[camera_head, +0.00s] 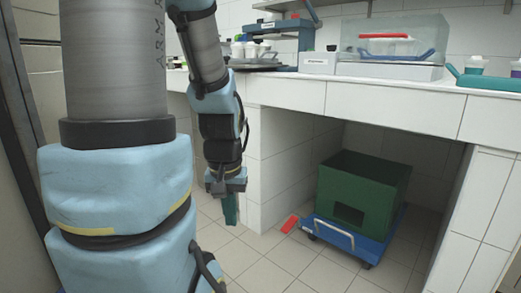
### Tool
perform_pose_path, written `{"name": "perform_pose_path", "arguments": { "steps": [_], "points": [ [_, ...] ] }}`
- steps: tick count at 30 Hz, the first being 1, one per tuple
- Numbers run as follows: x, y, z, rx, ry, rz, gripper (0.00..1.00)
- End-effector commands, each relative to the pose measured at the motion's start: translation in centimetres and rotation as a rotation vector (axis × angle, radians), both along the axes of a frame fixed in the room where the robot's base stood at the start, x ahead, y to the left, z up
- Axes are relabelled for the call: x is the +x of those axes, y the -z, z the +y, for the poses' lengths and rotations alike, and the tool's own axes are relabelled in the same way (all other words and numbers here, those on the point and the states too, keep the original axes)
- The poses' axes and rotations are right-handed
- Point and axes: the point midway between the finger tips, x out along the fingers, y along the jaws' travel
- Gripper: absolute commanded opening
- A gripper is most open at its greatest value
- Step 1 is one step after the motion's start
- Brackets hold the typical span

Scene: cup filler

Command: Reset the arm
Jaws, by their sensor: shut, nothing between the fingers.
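My arm fills the left of the head view. Its end hangs down in front of the white tiled counter (399,108), and my gripper (231,211) points at the floor beside the counter's side wall. The fingers are green, shut and empty. The gripper is apart from the counter and above the floor.
A green crate (385,181) sits on a blue trolley (327,236) under the counter. A small red object (290,223) lies on the floor beside it. A clear-lidded case (394,46), cups on a tray (250,50) and a teal tray (486,82) stand on the counter.

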Motion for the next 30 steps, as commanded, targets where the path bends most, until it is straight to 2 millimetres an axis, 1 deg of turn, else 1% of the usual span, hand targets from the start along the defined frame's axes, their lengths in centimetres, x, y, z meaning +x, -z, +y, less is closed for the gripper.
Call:
{"name": "perform_pose_path", "arguments": {
  "steps": [1, 24, 27, 30],
  "points": [
    [0.0, -3.2, 0.0, 0.000, 0.000, 0.000, 0.00],
    [0.1, -26.8, -0.1, 0.000, 0.002, -0.005, 0.00],
    [0.1, -29.8, -0.1, 0.000, 0.002, -0.005, 0.00],
    [0.1, -32.2, -0.1, 0.000, 0.002, -0.005, 0.00]
  ]
}}
